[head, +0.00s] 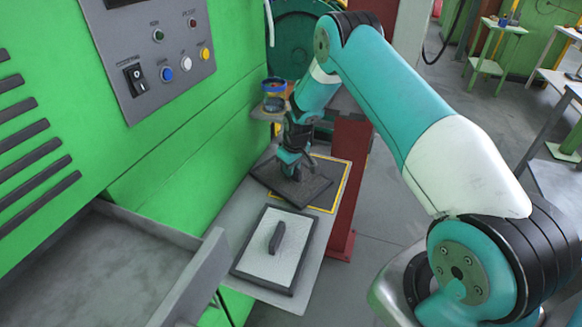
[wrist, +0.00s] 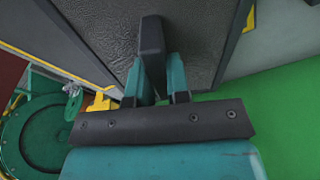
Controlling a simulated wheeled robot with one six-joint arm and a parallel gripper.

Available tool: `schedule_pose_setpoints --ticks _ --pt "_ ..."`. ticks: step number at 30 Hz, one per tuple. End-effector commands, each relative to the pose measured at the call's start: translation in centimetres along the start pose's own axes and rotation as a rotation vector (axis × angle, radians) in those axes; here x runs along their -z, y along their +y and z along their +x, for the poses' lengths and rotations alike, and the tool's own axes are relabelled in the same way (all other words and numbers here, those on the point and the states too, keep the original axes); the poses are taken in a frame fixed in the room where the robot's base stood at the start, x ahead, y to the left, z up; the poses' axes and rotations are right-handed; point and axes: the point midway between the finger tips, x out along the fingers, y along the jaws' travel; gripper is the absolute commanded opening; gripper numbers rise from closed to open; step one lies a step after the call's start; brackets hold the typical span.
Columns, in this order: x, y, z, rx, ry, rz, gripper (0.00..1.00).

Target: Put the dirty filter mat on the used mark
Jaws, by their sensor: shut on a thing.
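The dirty filter mat (head: 312,188) is a dark grey slab in the head view. It lies over the yellow-outlined used mark (head: 341,187), turned relative to the outline and past its left side. I cannot tell whether it rests on the shelf or hovers just above. My gripper (head: 291,171) is over the mat, shut on its raised handle. In the wrist view, the fingers of my gripper (wrist: 158,82) pinch the black handle (wrist: 151,38), with the mat's rough dark face (wrist: 100,30) behind. Yellow lines of the mark show beyond the mat's edges.
A pale filter mat (head: 290,252) with a dark frame and handle lies nearer on the same grey shelf (head: 230,215). The green machine wall (head: 160,150) bounds the left. A small stand with a blue and yellow jar (head: 274,88) is behind my gripper. A red post (head: 350,190) stands right.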

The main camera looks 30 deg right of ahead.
Motion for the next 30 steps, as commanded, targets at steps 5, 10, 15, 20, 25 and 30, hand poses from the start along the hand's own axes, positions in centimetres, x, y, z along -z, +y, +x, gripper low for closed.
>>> schedule_pose_setpoints --ticks 5,10,15,20,25,30 --pt "-0.1 0.0 0.2 0.000 -0.001 0.000 0.40" --pt "-0.1 0.0 0.2 0.000 -0.001 0.000 0.42" --pt "0.0 0.0 -0.2 0.000 0.000 0.000 0.42" --pt "0.1 0.1 -1.9 -0.001 0.003 0.000 0.42" --pt "0.1 0.1 -5.7 -0.002 0.004 0.001 0.42" --pt "0.0 0.0 -9.2 -0.002 0.003 0.001 0.42"
